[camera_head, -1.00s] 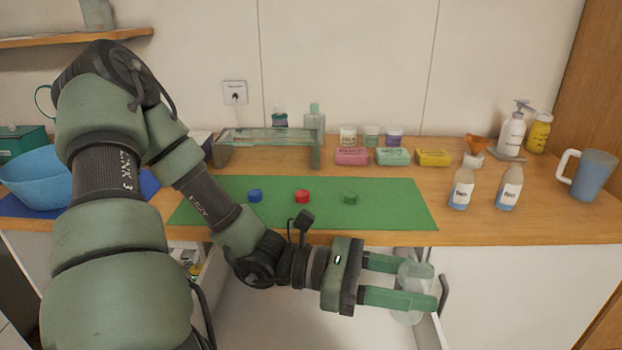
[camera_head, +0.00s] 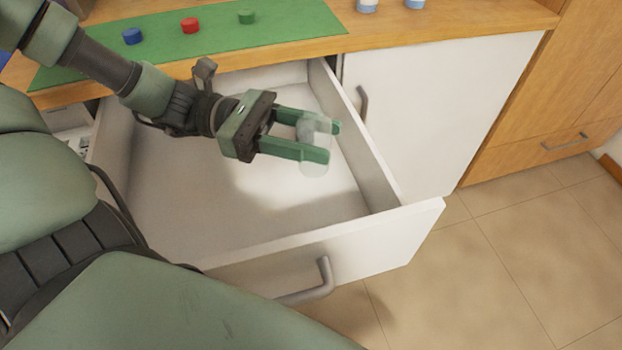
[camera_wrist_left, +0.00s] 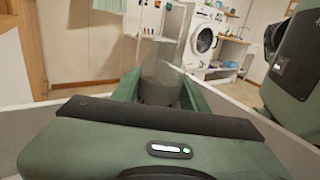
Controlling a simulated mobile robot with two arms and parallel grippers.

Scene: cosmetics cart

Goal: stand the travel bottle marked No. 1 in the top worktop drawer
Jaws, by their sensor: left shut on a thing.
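My left gripper (camera_head: 330,142) is shut on a clear, see-through bottle (camera_head: 315,167), which hangs roughly upright between the green fingers. The bottle also shows in the left wrist view (camera_wrist_left: 160,78). No number can be read on it. The white top drawer (camera_head: 385,248) is pulled out below the worktop, and its visible floor looks empty. The gripper and bottle are over the drawer's right half; I cannot tell how far the bottle's base is above the floor. My right gripper is not in view.
The drawer's right wall (camera_head: 362,150) is close to the bottle. On the worktop above are a green mat (camera_head: 200,50) with blue, red and green caps, and the bases of two bottles (camera_head: 367,5) (camera_head: 414,3). A closed white door (camera_head: 440,110) is at right.

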